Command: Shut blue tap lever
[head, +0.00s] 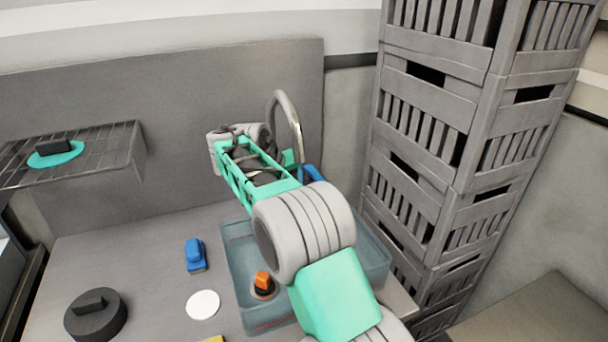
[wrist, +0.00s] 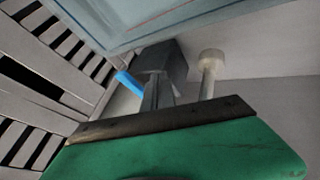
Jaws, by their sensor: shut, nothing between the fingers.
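The blue tap lever (wrist: 130,82) shows in the wrist view just left of my gripper (wrist: 162,62). My gripper's dark fingers are shut with nothing between them. The lever's inner end passes close to the fingers; I cannot tell whether they touch. In the head view the lever (head: 313,173) shows as a blue piece behind my arm, at the foot of the curved metal tap spout (head: 291,112). My arm reaches over the sink there and hides the fingertips and part of the tap.
The translucent sink basin (head: 240,265) holds an orange-topped item (head: 263,283). A tall stack of grey crates (head: 425,120) stands close to the right. A blue item (head: 195,255), a white disc (head: 203,305) and a dark round item (head: 95,315) lie on the counter. A wire rack (head: 110,155) hangs left.

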